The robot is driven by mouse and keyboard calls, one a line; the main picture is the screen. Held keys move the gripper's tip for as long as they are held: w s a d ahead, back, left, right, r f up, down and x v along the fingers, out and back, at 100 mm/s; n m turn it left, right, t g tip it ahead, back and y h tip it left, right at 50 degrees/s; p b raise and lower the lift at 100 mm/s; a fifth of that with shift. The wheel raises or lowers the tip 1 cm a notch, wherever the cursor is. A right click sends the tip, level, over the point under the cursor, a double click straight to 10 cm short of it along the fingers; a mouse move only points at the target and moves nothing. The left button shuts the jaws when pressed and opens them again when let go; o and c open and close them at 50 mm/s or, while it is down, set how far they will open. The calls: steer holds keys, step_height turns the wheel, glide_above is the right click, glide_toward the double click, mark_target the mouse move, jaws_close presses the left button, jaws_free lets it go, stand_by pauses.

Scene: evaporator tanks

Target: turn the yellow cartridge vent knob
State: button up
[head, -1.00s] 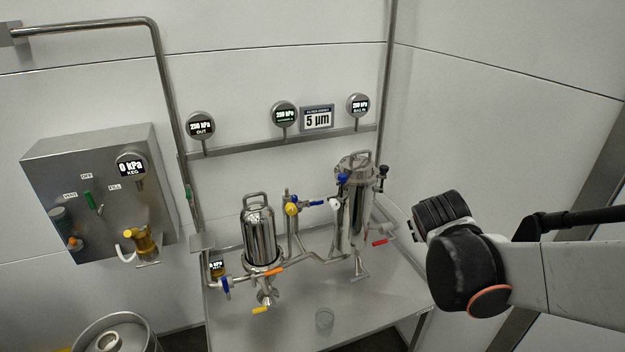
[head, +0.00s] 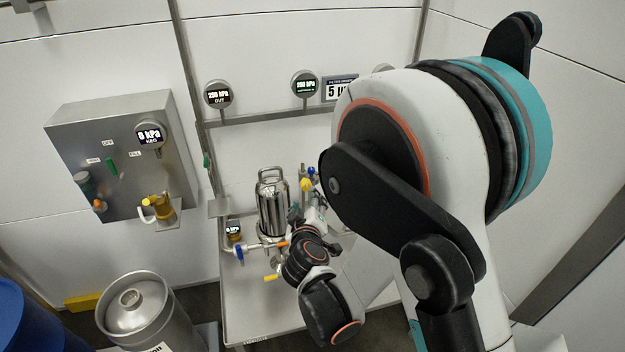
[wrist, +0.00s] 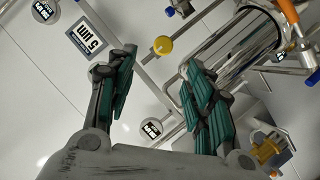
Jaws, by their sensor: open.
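A round yellow knob (head: 306,185) sits on the steel pipework just right of the shiny filter housing (head: 272,205). In the wrist view the yellow knob (wrist: 162,45) lies ahead of my gripper, between the lines of its two fingers. My gripper (wrist: 160,65) is open and empty, with teal finger pads on both sides. The fingertips appear apart from the knob; the exact depth gap cannot be told. In the head view my gripper (head: 318,214) is small, partly hidden by my wrist, and just below and right of the knob.
The steel housing (wrist: 232,45) stands close beside the right finger in the wrist view. Blue-handled valves (wrist: 170,11) are near the knob. Gauges (head: 304,84) line the wall rail. My arm hides the second, right-hand housing. A keg (head: 150,310) stands at lower left.

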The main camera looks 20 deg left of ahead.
mark_target(306, 187)
steer(key=x, duration=0.4)
steer(key=p+x, duration=0.1)
steer(key=x, duration=0.8)
steer(key=shift+w+a+f, duration=0.1)
steer(key=shift+w+a, duration=0.1)
steer(key=shift+a, duration=0.3)
steer(key=shift+p, duration=0.3)
steer(key=c, duration=1.1)
